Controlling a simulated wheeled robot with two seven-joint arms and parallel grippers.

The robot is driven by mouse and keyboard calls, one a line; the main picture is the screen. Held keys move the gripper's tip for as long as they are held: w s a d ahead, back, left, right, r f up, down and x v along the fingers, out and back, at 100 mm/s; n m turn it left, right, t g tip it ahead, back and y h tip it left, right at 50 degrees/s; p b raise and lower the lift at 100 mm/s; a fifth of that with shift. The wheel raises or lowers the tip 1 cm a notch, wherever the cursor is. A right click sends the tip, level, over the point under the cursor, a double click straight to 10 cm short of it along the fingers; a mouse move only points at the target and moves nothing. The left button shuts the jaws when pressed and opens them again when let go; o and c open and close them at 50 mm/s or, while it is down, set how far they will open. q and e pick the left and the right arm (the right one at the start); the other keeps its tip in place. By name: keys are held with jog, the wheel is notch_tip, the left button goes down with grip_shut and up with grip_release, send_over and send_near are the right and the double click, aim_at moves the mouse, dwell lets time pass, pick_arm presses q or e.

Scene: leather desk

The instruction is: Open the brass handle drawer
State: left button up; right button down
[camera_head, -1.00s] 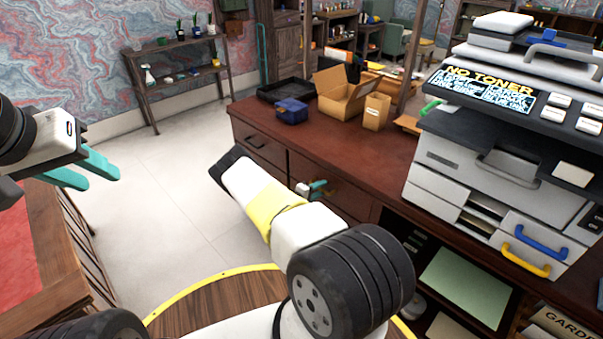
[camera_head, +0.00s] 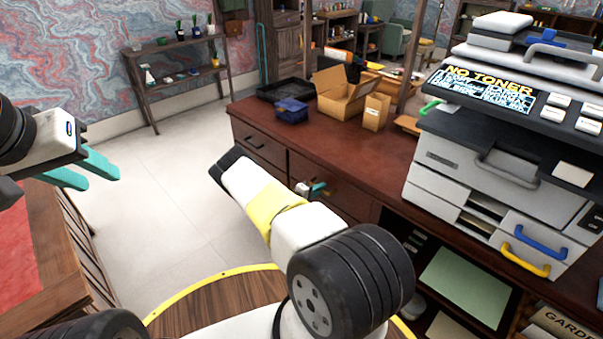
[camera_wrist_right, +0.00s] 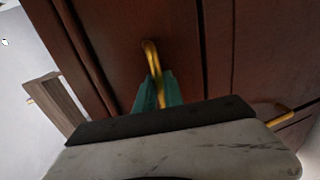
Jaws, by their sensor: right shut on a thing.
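The dark red-brown desk has a drawer front (camera_head: 345,203) behind my right arm in the head view. Its edges look about level with the desk front, but my arm hides part of it. My right gripper (camera_head: 322,187) is at this drawer front. In the right wrist view, the teal fingers of my right gripper (camera_wrist_right: 157,90) are shut on the brass handle (camera_wrist_right: 151,55), whose one end shows above them. My left gripper (camera_head: 100,177) is far off at the left, open and empty, over the floor.
Another drawer (camera_head: 256,143) sits further left, with a dark handle. A second brass handle (camera_wrist_right: 280,119) shows at the right of the wrist view. The printer (camera_head: 490,165), an open cardboard box (camera_head: 342,98) and a blue box (camera_head: 291,111) stand on the desk. Floor (camera_head: 165,190) lies clear leftward.

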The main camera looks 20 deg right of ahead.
dwell(0.8)
jog(key=f+v, duration=0.3)
jog(key=v, duration=1.2)
jog(key=a+f+v, duration=0.1)
jog(key=f+v, duration=0.2)
jog(key=v, duration=1.3)
jog(key=shift+s+a+f, duration=0.25)
jog(key=shift+s+a, duration=0.15)
jog(key=shift+a, duration=0.05)
jog(key=c, duration=1.5)
grip_release()
jog(key=shift+o, duration=0.2)
jog(key=shift+a, duration=0.1)
jog(key=v, duration=0.7)
jog(key=shift+a, duration=0.3)
jog(key=shift+s+r, duration=0.1)
